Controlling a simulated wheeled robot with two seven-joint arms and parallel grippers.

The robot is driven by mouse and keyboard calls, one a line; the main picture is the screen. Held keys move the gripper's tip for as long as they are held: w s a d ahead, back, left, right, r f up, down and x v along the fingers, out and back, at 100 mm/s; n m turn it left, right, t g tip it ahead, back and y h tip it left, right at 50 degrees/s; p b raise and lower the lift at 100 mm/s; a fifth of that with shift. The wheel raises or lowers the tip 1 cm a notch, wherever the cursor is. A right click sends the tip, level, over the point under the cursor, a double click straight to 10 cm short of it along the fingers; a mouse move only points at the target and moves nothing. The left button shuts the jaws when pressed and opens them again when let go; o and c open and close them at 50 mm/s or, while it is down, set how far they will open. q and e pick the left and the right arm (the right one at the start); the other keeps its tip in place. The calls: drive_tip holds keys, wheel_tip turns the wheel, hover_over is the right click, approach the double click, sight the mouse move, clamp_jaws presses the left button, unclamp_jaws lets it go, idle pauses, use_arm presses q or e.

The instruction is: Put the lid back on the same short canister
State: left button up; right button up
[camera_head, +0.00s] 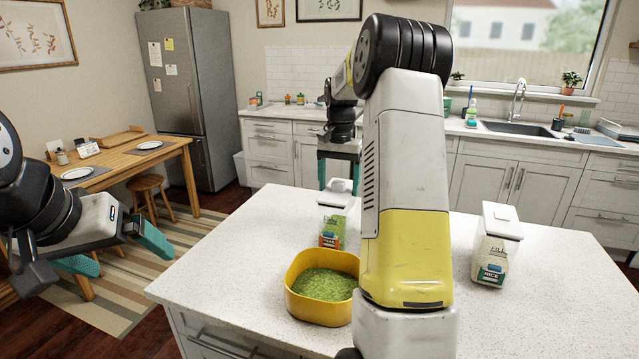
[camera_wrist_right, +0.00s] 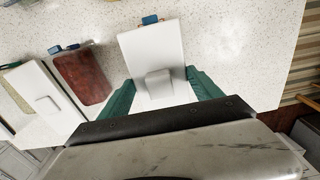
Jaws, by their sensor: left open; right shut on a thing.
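The short canister (camera_head: 331,232) with a green and orange label stands on the white counter behind the yellow bowl. Its white lid (camera_head: 333,200) is at the canister's top, and the square knob sticks up. In the right wrist view the lid (camera_wrist_right: 150,48) lies flat between my fingers. My right gripper (camera_head: 339,174) comes down from above and is shut on the knob (camera_wrist_right: 158,83). I cannot tell whether the lid is fully seated or slightly raised. My left gripper (camera_head: 112,252) is open and empty, off the counter's left side.
A yellow bowl (camera_head: 296,307) of green grains stands at the counter's front. A rice canister (camera_head: 493,258) with a white lid stands at the right. A reddish-brown rectangle (camera_wrist_right: 82,77) lies between in the wrist view; my arm hides that area in the head view.

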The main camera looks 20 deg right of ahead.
sight(339, 182)
drive_tip(key=o, duration=1.5)
drive_tip(key=shift+r, duration=3.55)
